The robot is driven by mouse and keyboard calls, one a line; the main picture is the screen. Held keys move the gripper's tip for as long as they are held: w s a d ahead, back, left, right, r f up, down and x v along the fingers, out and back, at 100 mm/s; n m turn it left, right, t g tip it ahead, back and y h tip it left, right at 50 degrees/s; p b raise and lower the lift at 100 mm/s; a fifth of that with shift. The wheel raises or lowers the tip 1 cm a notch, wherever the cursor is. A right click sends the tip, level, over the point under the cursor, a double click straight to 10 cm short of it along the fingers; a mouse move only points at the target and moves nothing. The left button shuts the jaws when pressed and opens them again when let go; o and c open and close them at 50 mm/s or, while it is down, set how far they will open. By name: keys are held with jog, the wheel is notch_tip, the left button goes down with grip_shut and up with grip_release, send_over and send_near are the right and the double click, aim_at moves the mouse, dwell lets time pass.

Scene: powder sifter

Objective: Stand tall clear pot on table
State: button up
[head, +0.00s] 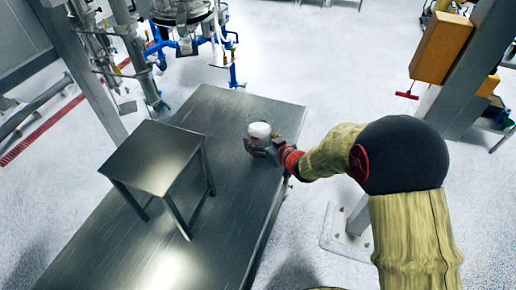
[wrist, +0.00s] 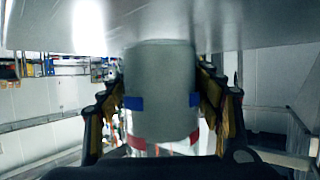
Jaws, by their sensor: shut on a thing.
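The tall clear pot (head: 260,130) shows a pale, whitish top in the head view and looks roughly upright over the right part of the metal table (head: 225,108). My gripper (head: 263,148) is around its lower part and hides much of it. In the wrist view the pot (wrist: 160,85) looks grey, with blue and red marks, and sits between the two fingers of my gripper (wrist: 163,105). The table surface (wrist: 255,22) fills the top of that view, right by the pot's end. I cannot tell whether the pot touches the table.
A small metal stand (head: 155,155) with a flat top is on the table, left of the pot. The table around the pot is otherwise bare. Piping and equipment (head: 185,25) stand behind the table, and a post (head: 470,75) with an orange box (head: 440,48) is at the right.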

jog(key=shift+w+a+f, duration=0.25)
jog(key=shift+w+f, duration=0.3)
jog(key=shift+f, duration=0.05)
jog(key=shift+w+f+b, duration=0.15)
jog(key=shift+f+b, duration=0.7)
jog(key=shift+f, duration=0.85)
jog(key=shift+f, duration=0.2)
jog(key=o, duration=1.6)
jog(key=shift+c, duration=0.2)
jog(key=shift+o, duration=0.6)
jog(key=shift+r, duration=0.1)
jog(key=shift+r, duration=0.15)
jog(key=p+v, duration=0.2)
jog(key=v, duration=1)
jog(key=shift+p, duration=0.4)
